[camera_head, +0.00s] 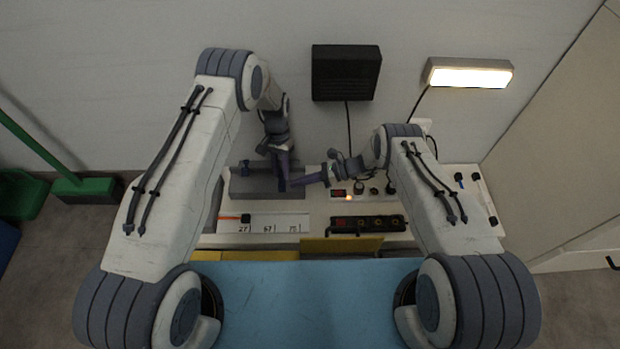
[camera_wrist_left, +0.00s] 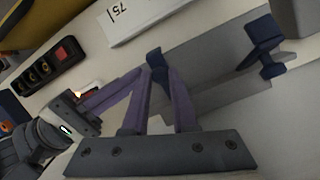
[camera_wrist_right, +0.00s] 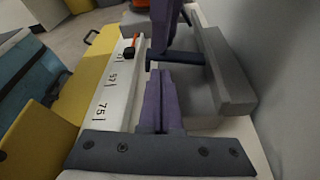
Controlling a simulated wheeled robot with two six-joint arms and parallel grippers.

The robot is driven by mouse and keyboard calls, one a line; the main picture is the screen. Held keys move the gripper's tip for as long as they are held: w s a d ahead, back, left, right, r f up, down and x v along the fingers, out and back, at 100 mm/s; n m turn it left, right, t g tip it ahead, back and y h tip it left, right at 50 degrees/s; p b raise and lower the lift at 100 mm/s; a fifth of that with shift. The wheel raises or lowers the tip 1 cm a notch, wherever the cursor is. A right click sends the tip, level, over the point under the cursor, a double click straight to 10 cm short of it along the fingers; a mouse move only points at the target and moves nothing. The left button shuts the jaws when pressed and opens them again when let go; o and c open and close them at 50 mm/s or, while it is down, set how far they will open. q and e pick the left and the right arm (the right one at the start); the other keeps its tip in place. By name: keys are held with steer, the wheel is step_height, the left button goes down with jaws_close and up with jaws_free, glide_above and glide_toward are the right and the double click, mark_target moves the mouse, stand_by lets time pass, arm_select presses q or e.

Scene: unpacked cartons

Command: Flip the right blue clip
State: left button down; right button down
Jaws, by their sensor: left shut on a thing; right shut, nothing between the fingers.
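The right blue clip (camera_wrist_left: 157,62) is on the grey fixture (camera_head: 240,187). In the left wrist view it sits between the purple fingertips of my left gripper (camera_wrist_left: 158,75), which is shut on it. The dark blue bar (camera_wrist_right: 185,57) of this clip also shows in the right wrist view, partly hidden by the left gripper's fingers. My right gripper (camera_wrist_right: 160,78) is shut and empty, its tips close beside the clip; I cannot tell if they touch. The left blue clip (camera_wrist_left: 262,45) stands apart on the same fixture. In the head view the grippers hide most of the right clip.
A white scale strip (camera_head: 265,223) with an orange pointer lies in front of the fixture. To the right are a black socket strip (camera_head: 367,223) and knobs with a lit orange lamp (camera_head: 348,197). A yellow panel (camera_head: 341,245) edges the bench. A wall stands close behind.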

mark_target(290, 189)
steer(key=shift+x, duration=1.7)
steer(key=shift+r, duration=0.1)
steer(key=shift+w+r, duration=0.3)
steer(key=shift+r, duration=0.4)
arm_select(q)
steer(key=c, duration=0.7)
jaws_free()
arm_select(e)
steer(key=shift+f, duration=0.1)
